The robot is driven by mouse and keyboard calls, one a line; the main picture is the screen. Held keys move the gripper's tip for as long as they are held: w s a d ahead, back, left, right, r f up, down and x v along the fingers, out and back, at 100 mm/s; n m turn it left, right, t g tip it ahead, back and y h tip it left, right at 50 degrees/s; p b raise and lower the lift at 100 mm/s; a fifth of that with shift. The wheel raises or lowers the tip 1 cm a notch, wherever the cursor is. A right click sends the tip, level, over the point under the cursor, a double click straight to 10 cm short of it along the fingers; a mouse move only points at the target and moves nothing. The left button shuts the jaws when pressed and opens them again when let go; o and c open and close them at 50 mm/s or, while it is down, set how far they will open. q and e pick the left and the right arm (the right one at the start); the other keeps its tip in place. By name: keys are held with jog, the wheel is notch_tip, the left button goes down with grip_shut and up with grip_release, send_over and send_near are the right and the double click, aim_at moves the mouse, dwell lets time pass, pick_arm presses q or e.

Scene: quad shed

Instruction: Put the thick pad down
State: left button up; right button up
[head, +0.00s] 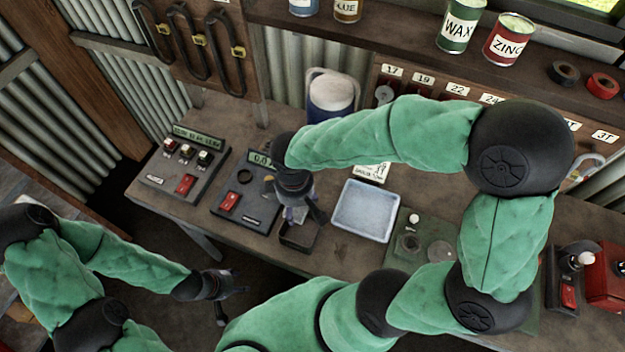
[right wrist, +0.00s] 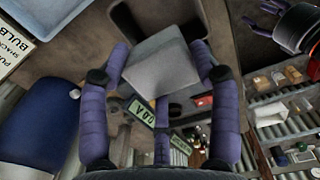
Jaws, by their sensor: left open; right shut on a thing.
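The thick pad (right wrist: 158,66) is a grey, flat block in the right wrist view. My right gripper (right wrist: 160,62) is shut on it, with purple fingers at its left and right sides. In the head view my right gripper (head: 304,213) points down over the bench, near a small dark open tray (head: 298,240); I cannot make out the pad there. The dark tray also shows behind the pad in the right wrist view (right wrist: 122,18). My left gripper (head: 232,300) is open and empty, in front of the bench at lower left.
A grey device with a display (head: 232,212) stands left of my right gripper, and another device (head: 180,178) further left. A pale blue tray (head: 366,212) lies to the right, then a green mat (head: 438,232). A blue jug (head: 332,92) stands behind. Bare bench shows between them.

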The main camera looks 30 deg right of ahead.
jog(key=w+d+f, duration=0.3)
jog(key=w+d, duration=0.1)
jog(key=d, duration=0.2)
jog(key=b, duration=0.2)
send_over(319, 195)
jog(key=f, duration=0.5)
jog(key=shift+s+a+f, duration=0.25)
jog(key=shift+a, duration=0.1)
jog(key=shift+w+d+f, duration=0.15)
jog(key=shift+d+f, duration=0.05)
jog(key=shift+f, duration=0.1)
jog(key=shift+w+d+f+b, duration=0.15)
jog(key=shift+f+b, duration=0.2)
jog(key=shift+f, duration=1.35)
jog(key=shift+f, duration=0.2)
jog(key=o, duration=1)
